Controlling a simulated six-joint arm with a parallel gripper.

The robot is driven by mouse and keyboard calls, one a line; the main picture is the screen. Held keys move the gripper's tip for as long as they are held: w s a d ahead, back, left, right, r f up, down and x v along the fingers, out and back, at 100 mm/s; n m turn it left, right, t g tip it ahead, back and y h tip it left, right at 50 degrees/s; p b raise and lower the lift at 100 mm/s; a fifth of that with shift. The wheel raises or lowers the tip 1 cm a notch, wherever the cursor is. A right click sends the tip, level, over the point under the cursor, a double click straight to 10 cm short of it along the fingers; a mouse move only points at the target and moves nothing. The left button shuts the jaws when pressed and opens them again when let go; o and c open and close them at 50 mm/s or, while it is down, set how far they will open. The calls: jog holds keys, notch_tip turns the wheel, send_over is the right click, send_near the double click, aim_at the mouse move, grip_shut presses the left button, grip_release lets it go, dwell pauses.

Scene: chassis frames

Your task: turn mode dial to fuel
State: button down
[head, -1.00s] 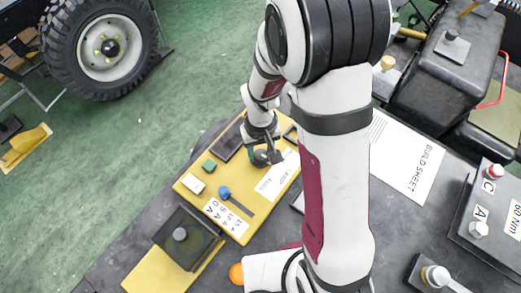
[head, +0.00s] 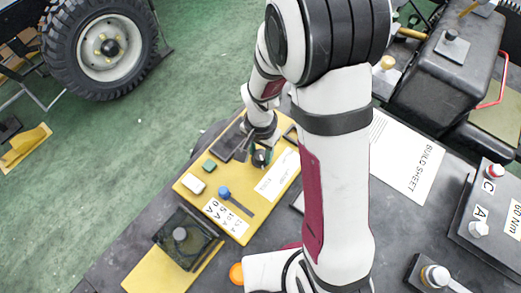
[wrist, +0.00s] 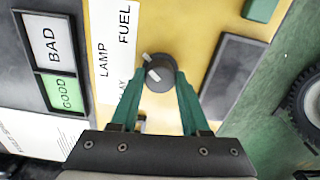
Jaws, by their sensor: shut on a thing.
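The mode dial (wrist: 158,82) is a dark round knob with pale marks at its upper left, on the yellow panel (wrist: 190,20). A white label strip (wrist: 112,45) beside it reads FUEL, LAMP and a partly hidden third word. The pale marks face the strip's side; I cannot tell exactly which word they indicate. My gripper (wrist: 157,74) is shut on the dial, with one green finger on each side of it.
The panel also carries a dark rectangular plate (wrist: 231,75), a green block (head: 209,166), a white block (head: 193,184) and a blue-knobbed lever (head: 224,192). BAD and GOOD signs (wrist: 57,65) stand beside it. A dark box (head: 188,240) sits in front.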

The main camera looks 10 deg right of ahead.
aim_at(260, 154)
jog(key=shift+m, duration=0.6)
jog(key=shift+c, duration=1.9)
grip_release()
notch_tip(260, 154, up, 16)
jog(key=shift+f, duration=0.1)
jog(key=s+d+r+n+y, duration=0.1)
jog(key=s+n, duration=0.2)
jog(key=s, duration=1.4)
jog(key=shift+s+d+r+n+y, duration=0.3)
jog(key=shift+s+r+y, duration=0.1)
